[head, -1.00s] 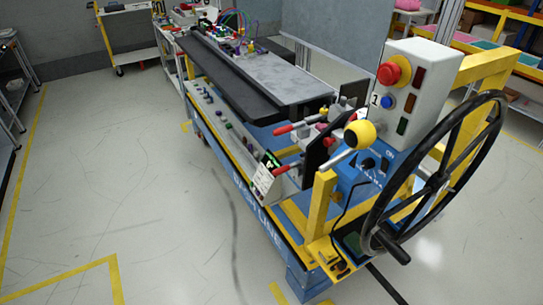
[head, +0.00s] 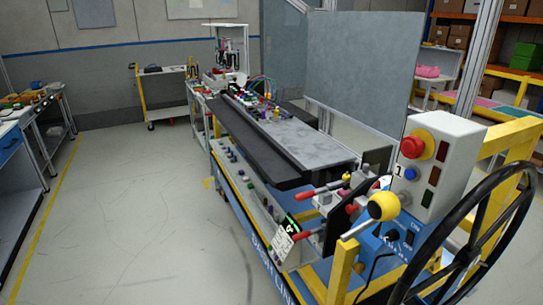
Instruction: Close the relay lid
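The dashboard module (head: 300,145) is a long bench with a grey top and a black front edge, running away from me. I cannot pick out the relay lid for certain at this distance. A dark upright plate (head: 338,222) stands among red-handled levers at the near end. Small coloured parts and looped wires (head: 262,92) sit at the far end of the top. Neither of my grippers is in view.
A control box (head: 437,165) with a red button and a black steering wheel (head: 465,245) stand at the near right. A yellow-knobbed lever (head: 383,207) sits beside them. The floor (head: 130,210) left of the bench is clear. A trolley (head: 165,95) stands at the back.

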